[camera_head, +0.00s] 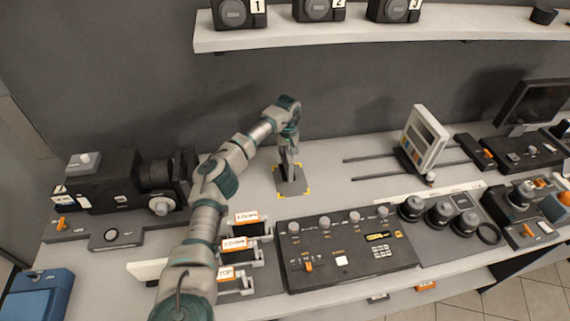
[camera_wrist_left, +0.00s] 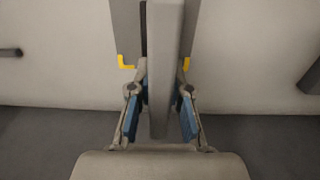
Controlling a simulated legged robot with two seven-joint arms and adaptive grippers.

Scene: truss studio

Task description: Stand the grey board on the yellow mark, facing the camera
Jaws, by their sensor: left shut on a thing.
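The grey board (camera_head: 289,160) is upright in my left gripper (camera_head: 289,139), over the yellow mark. The mark's yellow corners (camera_head: 308,193) frame a grey square on the bench. From the head the board looks narrow, nearly edge-on. In the left wrist view the board (camera_wrist_left: 166,65) is a tall grey strip between the blue-padded fingers of my left gripper (camera_wrist_left: 160,112), with a yellow corner (camera_wrist_left: 126,62) on each side. I cannot tell whether its foot touches the bench. My right gripper is out of view.
A black camera (camera_head: 115,183) with its lens pointing right stands at left. Orange-labelled clips (camera_head: 240,244) and a black control panel (camera_head: 345,250) lie in front of the mark. A white tilted display (camera_head: 424,138) stands to the right. A shelf (camera_head: 370,29) runs above.

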